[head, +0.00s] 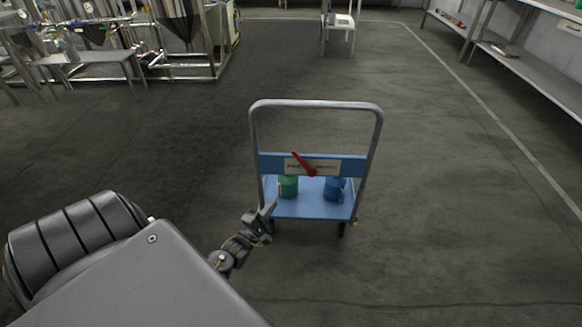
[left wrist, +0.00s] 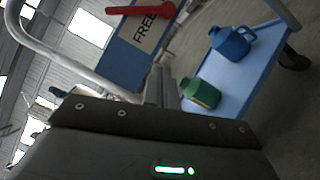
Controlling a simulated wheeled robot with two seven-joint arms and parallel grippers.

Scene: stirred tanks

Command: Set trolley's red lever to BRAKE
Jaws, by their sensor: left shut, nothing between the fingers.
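The blue trolley (head: 315,207) stands on the floor in front of me, with a grey push handle and a label plate (head: 327,167) on its crossbar. The red lever (head: 303,163) is mounted on this plate and tilts up to the left from its pivot. In the left wrist view the lever (left wrist: 140,10) lies beside the word FREE; the word BRAKE is not readable there. My left gripper (head: 268,210) is shut and empty, low at the trolley's left side, apart from the lever. Its fingers (left wrist: 160,88) also show in the left wrist view. My right gripper is out of view.
A green container (head: 288,187) and a blue jug (head: 334,189) stand on the trolley deck. Steel tanks and a bench (head: 95,57) are at the back left, shelves (head: 530,70) at the right. The floor around the trolley is clear.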

